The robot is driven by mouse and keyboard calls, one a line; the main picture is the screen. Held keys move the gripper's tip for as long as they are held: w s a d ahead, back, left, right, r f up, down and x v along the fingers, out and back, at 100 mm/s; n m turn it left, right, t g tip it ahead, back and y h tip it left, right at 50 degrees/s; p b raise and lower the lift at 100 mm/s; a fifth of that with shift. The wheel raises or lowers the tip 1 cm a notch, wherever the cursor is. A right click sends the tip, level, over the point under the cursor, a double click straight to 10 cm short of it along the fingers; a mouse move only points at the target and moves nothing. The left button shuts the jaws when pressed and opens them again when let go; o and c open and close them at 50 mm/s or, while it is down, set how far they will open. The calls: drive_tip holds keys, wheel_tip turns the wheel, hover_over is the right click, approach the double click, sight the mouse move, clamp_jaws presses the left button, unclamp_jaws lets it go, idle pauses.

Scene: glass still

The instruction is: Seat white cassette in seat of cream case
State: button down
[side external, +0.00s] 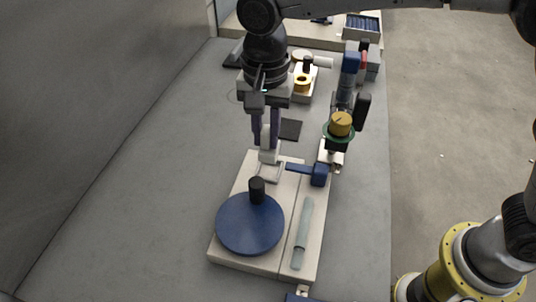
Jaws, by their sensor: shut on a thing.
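The cream case (224,246) lies flat on the grey bench, a pale slab with a round blue disc (240,226) and a black knob (257,190) on it. Near its far end is a pale frame-like seat (268,172). My gripper (267,146) points down above that far end, its dark fingers shut on the white cassette (268,155). The cassette is upright between the fingers, over or at the seat. I cannot tell from this view whether it touches the seat or how deep it sits.
A blue lever or latch (318,174) is on the case's right side, beside a glassy tube (301,236). A stand with a yellow knob and green disc (340,126) rises close to the right. The bench left of the case is clear.

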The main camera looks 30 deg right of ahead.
sight(266, 153)
drive_tip(key=shift+f, duration=0.25)
drive_tip(key=shift+f, duration=1.5)
drive_tip(key=shift+f, duration=0.95)
idle(0.8)
drive_tip(key=c, duration=0.7)
unclamp_jaws()
drive_tip(key=shift+r, duration=0.15)
wheel_tip(266, 153, up, 14)
drive_tip(key=shift+f, duration=0.2)
